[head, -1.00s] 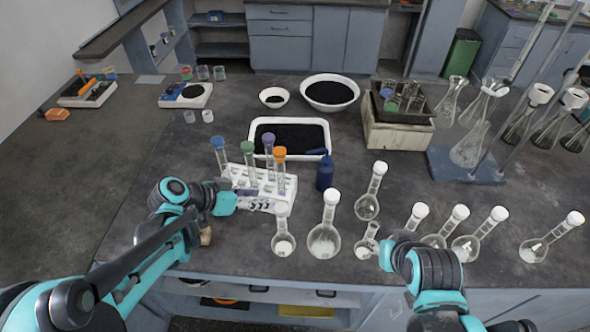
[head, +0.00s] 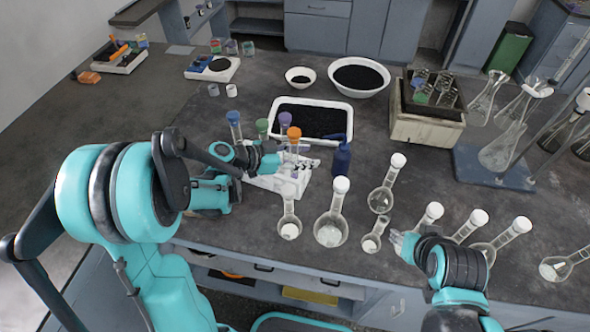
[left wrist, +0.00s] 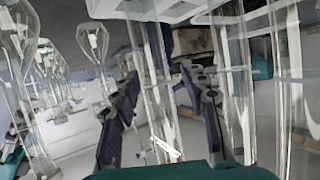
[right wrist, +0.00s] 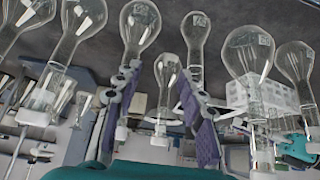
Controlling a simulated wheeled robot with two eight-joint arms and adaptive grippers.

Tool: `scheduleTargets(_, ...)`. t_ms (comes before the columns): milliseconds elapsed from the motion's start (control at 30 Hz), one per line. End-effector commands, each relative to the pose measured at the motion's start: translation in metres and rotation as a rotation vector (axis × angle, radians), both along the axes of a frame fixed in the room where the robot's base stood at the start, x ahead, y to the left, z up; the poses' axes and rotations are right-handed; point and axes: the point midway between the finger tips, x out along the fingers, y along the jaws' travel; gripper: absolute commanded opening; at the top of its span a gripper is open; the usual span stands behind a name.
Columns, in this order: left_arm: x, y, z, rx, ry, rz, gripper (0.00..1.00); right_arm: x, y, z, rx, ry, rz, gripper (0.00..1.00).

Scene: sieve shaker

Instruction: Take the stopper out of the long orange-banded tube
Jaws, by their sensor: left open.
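The long tube's orange stopper (head: 294,133) sits at the right end of the row of stoppered tubes in the white rack (head: 268,183). The glass below it is partly hidden by my left gripper (head: 286,163), which is open at the rack, level with the tube. In the left wrist view, my left gripper's two purple pads (left wrist: 160,88) stand apart, with an upright glass tube (left wrist: 153,100) between them. I cannot tell from that view which tube it is. My right gripper (head: 402,243) hangs by the small flasks; in the right wrist view its pads (right wrist: 160,85) are apart and empty.
Blue (head: 233,118), green (head: 262,126) and purple (head: 285,119) stoppers stand close to the orange one. A dark blue bottle (head: 342,160) is right of the rack. White-capped flasks (head: 331,228) stand along the front. A black-filled tray (head: 350,112) lies behind.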

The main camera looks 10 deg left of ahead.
Motion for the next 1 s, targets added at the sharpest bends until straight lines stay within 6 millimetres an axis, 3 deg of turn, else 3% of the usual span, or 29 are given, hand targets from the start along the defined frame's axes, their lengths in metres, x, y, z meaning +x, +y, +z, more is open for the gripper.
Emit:
scheduleTargets(267, 0.0028, -0.0035, -0.0011, 0.0, 0.0, 0.001, 0.44, 0.0001, 0.0, -0.0008, 0.0, 0.0, 0.0, 0.4)
scheduleTargets(433, 0.0027, -0.0033, -0.0011, 0.0, 0.001, 0.001, 0.02, 0.0001, 0.0, -0.0008, 0.0, 0.0, 0.0, 0.4)
scheduleTargets(467, 0.0027, -0.0033, -0.0011, 0.0, 0.001, 0.001, 0.0, 0.0001, 0.0, -0.0009, 0.0, 0.0, 0.0, 0.4)
scheduleTargets(1000, 0.0026, -0.0032, 0.0011, 0.0, 0.001, 0.001, 0.0, 0.0001, 0.0, 0.0003, 0.0, 0.0, 0.0, 0.4)
